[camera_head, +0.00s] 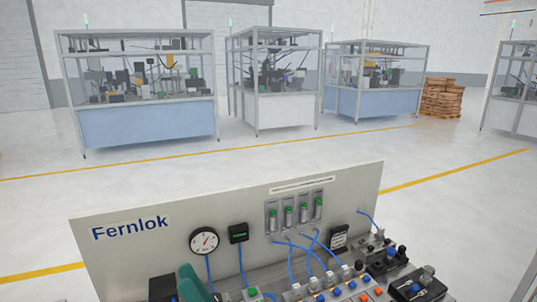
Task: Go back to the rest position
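No part that I can surely call my gripper or arm shows in the head view. In front of me is a light grey panel (150,255) marked "Fernlok". It carries a round gauge (204,241), a small black display (238,233) and several clear green-marked cylinders (296,213). Blue tubes (290,262) run down from them to fittings and knobs at the panel's foot. A teal, rounded piece (190,284) shows at the bottom edge, left of the middle; it is cut off and I cannot tell what it is.
Black valve blocks (386,262) sit at the panel's lower right. Behind, across a pale floor (270,160) with yellow lines, stand several glazed machine cells (148,127). A brown stack (441,98) stands at the back right. The floor between panel and cells is clear.

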